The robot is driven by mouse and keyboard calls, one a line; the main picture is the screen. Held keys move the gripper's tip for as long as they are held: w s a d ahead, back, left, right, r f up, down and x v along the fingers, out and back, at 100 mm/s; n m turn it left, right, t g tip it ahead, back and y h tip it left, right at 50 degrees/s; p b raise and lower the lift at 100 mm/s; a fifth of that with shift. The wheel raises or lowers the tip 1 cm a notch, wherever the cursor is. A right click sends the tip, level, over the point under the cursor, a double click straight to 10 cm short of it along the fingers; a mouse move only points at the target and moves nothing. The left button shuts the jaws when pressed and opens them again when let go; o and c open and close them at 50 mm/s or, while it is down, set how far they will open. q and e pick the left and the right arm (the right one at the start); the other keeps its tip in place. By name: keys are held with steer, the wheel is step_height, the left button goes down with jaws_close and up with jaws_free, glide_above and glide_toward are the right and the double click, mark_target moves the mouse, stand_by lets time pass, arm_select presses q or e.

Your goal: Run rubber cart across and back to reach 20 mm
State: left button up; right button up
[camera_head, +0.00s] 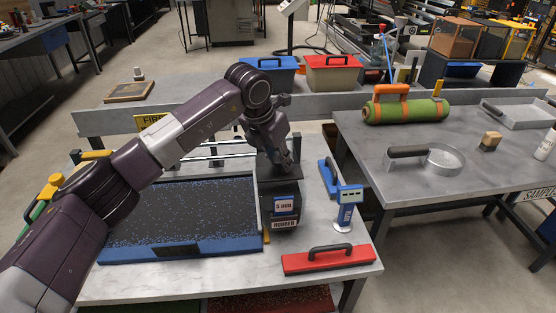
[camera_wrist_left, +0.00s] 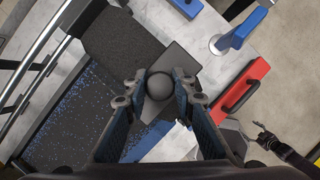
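The rubber cart (camera_head: 279,200) is a dark box with "5 mm" and "RUBBER" labels at the right end of the bed. The bed (camera_head: 190,212) holds black, blue-flecked granules behind a blue front rim. My left gripper (camera_head: 276,158) is over the cart. In the left wrist view its fingers (camera_wrist_left: 160,80) close around the cart's round dark knob (camera_wrist_left: 160,88), one on each side, seemingly touching it. A blue gauge (camera_head: 347,208) stands right of the cart; its reading is illegible. My right gripper (camera_wrist_left: 266,139) shows small in the left wrist view; its opening is unclear.
A red float (camera_head: 328,259) lies near the table's front edge and a blue one (camera_head: 327,177) lies right of the cart. Red and blue lidded bins (camera_head: 333,75) stand behind.

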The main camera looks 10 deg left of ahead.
arm_select(q)
steer(key=o, duration=0.5)
steer(key=shift+w+d, duration=0.1)
steer(key=shift+d, duration=0.3)
steer(key=shift+c, duration=0.2)
steer(key=shift+a, duration=0.15)
steer(key=shift+r, duration=0.3)
steer(key=v, duration=1.1)
steer(key=shift+r, duration=0.25)
steer(key=shift+a, duration=0.1)
